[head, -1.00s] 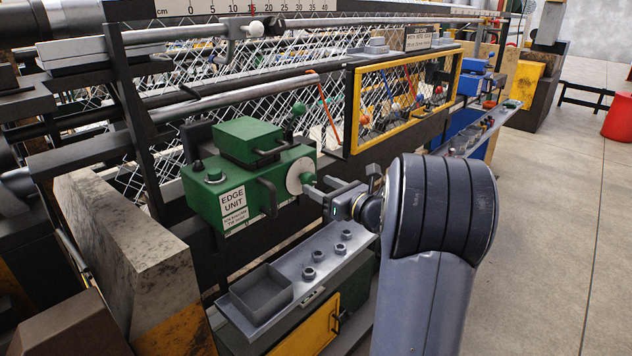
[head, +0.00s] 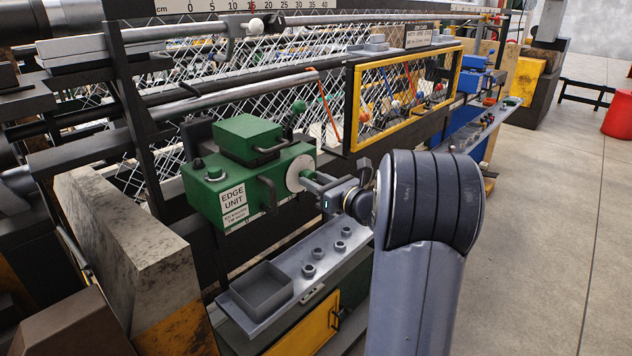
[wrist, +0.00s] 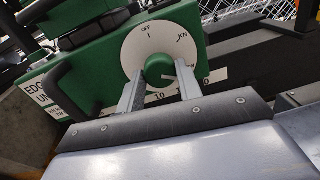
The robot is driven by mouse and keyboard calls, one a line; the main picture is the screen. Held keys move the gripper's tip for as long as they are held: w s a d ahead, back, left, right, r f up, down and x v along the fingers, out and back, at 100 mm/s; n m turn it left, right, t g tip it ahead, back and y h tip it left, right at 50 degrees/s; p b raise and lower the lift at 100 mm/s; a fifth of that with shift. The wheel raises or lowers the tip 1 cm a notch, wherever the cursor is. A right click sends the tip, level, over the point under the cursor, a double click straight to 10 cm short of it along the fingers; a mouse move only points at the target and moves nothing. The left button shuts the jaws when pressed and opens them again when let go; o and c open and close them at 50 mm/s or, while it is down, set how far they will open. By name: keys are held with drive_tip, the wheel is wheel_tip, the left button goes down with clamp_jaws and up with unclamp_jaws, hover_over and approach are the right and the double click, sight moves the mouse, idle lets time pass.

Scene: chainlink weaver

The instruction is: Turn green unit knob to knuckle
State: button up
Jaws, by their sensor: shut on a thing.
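The green edge unit (head: 245,185) carries a round white dial (head: 299,173) on its right end. The green knob (wrist: 158,67) is at the dial's middle. A pale line on the knob lies towards the right of the picture, below "KN". My gripper (wrist: 159,80) is shut on the knob, one finger on each side. In the head view my gripper (head: 316,184) is at the dial and hides the knob.
A grey shelf (head: 285,290) with an open tray and several round fittings lies below the gripper. A green ball-topped lever (head: 298,107) stands behind the unit. A yellow-framed mesh guard (head: 352,110) is behind, to the right.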

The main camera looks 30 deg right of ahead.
drive_tip(key=shift+c, duration=0.4)
drive_tip(key=shift+f+n+b, duration=0.2)
drive_tip(key=shift+n+b, duration=0.1)
drive_tip(key=shift+b, duration=0.5)
drive_tip(key=n+b, duration=1.1)
drive_tip(key=b, duration=0.5)
drive_tip(key=shift+b, duration=0.3)
drive_tip(key=shift+r+n, duration=0.15)
drive_tip(key=shift+n, duration=0.15)
drive_tip(key=o, duration=1)
drive_tip(key=shift+c, duration=0.2)
